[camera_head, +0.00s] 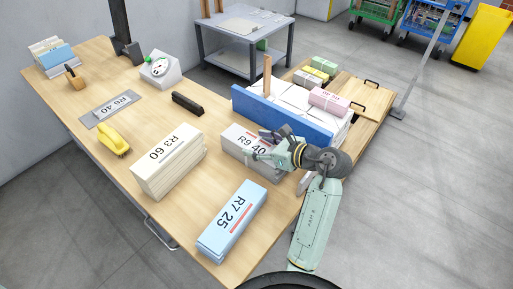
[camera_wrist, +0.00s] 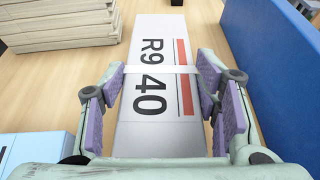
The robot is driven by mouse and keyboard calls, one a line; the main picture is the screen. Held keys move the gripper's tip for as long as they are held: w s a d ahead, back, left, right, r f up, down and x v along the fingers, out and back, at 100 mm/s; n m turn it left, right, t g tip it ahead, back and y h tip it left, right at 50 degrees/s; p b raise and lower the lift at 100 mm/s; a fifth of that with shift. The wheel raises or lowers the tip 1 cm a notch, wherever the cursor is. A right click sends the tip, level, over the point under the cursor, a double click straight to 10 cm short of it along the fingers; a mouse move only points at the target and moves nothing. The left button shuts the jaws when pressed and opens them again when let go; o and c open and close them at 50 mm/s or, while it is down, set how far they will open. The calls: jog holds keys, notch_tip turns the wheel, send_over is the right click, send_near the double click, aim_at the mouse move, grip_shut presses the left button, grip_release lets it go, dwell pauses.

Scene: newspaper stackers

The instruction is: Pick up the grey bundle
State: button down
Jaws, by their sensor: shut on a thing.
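The grey bundle (camera_head: 233,137) is a stack with a white label reading R9 40 and a red stripe, standing on the wooden table beside a blue panel. My gripper (camera_head: 262,146) is over its near right part, which the gripper and arm partly hide. In the wrist view the grey bundle (camera_wrist: 158,90) runs lengthwise between the purple-padded fingers of my gripper (camera_wrist: 160,115), one on each side. The fingers are shut on it. A white band crosses the bundle between them. The bundle appears to rest on the table; any gap beneath cannot be seen.
The blue panel (camera_head: 280,116) stands close on the bundle's right. The cream R3 60 stack (camera_head: 170,165) is to its left, and the light blue R7 25 stack (camera_head: 232,220) is in front. A black block (camera_head: 187,103) lies behind. Bare table separates the stacks.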

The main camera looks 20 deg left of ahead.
notch_tip(320, 180, up, 10)
jog(key=b, duration=0.1)
dwell(0.4)
jog(key=shift+r+p, duration=0.1)
jog(key=shift+p, duration=0.2)
